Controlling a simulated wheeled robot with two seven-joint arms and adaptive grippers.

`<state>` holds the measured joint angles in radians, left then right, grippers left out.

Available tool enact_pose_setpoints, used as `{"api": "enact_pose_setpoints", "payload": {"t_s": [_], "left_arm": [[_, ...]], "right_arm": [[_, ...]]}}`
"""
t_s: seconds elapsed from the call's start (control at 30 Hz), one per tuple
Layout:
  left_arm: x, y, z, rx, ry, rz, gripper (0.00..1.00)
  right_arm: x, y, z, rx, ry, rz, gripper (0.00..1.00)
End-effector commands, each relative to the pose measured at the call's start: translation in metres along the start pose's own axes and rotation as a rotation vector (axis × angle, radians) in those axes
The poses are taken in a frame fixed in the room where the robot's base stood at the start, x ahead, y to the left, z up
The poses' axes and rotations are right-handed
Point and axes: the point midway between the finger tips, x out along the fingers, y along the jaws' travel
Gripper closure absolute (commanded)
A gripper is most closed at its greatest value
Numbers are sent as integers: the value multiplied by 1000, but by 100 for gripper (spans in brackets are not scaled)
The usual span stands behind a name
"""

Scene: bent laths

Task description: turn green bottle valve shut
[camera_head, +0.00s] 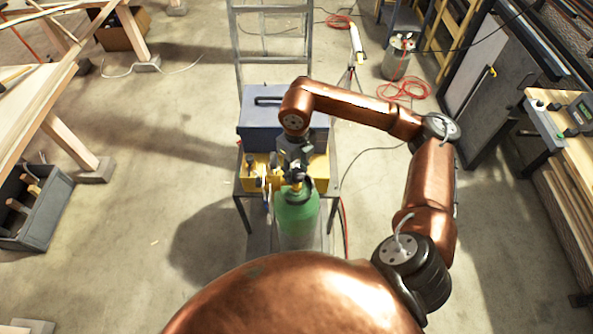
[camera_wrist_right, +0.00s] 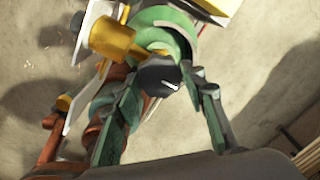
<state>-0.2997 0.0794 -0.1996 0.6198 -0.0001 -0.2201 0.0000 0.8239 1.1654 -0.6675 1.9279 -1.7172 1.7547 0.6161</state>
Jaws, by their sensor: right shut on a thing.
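The green bottle (camera_head: 297,215) stands upright in front of the small metal table. My right gripper (camera_head: 296,167) comes down on its top from above and largely hides the valve there. In the right wrist view the green bottle (camera_wrist_right: 172,17) lies beyond the fingers. A dark valve knob (camera_wrist_right: 158,76) sits between the two fingertips of my right gripper (camera_wrist_right: 163,72), which is shut on it. How far the valve is turned cannot be told.
A brass fitting (camera_wrist_right: 108,38) sits close beside the knob. A blue-grey toolbox (camera_head: 258,116) stands on the table behind the bottle. A workbench (camera_head: 570,150) is at the right, and a grey crate (camera_head: 38,215) at the left. The floor between is mostly clear.

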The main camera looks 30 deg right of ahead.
Motion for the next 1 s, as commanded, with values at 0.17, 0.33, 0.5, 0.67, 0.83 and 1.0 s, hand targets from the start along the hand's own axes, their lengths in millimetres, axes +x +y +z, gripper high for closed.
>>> {"api": "enact_pose_setpoints", "payload": {"t_s": [0.17, 0.33, 0.5, 0.67, 0.83, 1.0], "left_arm": [[0, 0, 0, 0, 0, 0, 60], [0, 0, 0, 0, 0, 0, 60], [0, 0, 0, 0, 0, 0, 60], [0, -1, 1, 1, -1, -1, 60], [0, -3, 2, 1, -2, -3, 60], [0, -2, 1, 1, -1, -2, 60]], "right_arm": [[-2, -1, 1, 3, -4, -1, 86], [-1, -1, 1, 3, -4, -1, 52], [-1, 0, 1, 1, -2, -1, 44], [0, 0, 0, 1, -1, 0, 44], [-8, 0, 1, 0, -2, -1, 44], [-36, -1, 2, 1, -5, -2, 44]]}}
